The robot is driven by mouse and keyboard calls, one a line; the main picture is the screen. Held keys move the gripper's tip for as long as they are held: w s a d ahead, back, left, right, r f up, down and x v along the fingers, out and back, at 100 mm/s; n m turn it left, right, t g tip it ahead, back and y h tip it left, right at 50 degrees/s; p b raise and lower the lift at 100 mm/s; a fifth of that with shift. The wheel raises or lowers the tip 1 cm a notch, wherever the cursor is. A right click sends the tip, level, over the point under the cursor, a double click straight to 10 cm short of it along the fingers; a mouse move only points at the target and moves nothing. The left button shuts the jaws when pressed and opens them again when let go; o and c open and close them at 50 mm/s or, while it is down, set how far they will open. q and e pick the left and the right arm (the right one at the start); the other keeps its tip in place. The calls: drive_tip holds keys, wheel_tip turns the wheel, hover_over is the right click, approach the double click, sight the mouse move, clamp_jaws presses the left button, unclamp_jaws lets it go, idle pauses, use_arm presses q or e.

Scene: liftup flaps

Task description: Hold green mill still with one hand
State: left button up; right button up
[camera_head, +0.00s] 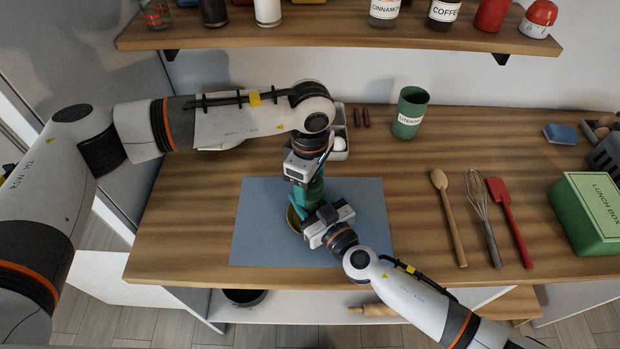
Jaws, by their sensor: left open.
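The green mill (316,190) stands on the blue-grey mat in the middle of the counter, largely hidden by my two grippers. My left gripper (302,199) reaches down from above with its teal fingers open beside the mill's upper part. My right gripper (313,220) comes in from the lower right, close to the mill's lower part. Its fingers are mostly hidden, so I cannot tell whether it is shut or touching the mill.
The mat (255,225) lies under both grippers, with a round brassy rim (292,220) partly showing. A utensil cup (410,112) stands behind. A wooden spoon (449,215), whisk (482,215), red spatula (508,220) and green lunch box (590,212) are at right. A shelf (340,36) hangs above.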

use_arm(q)
wheel_tip(320, 180, up, 12)
idle(0.6)
idle(0.4)
drive_tip(key=f+n, duration=0.4)
drive_tip(key=n, duration=0.2)
drive_tip(key=f+n, duration=0.4)
drive_tip(key=n, duration=0.2)
drive_tip(key=f+n, duration=0.4)
drive_tip(key=n, duration=0.2)
drive_tip(key=shift+s+d+f, duration=0.1)
drive_tip(key=shift+s+d, duration=0.05)
drive_tip(key=shift+s, duration=0.05)
drive_tip(key=shift+c, duration=0.5)
drive_tip(key=c, duration=0.9)
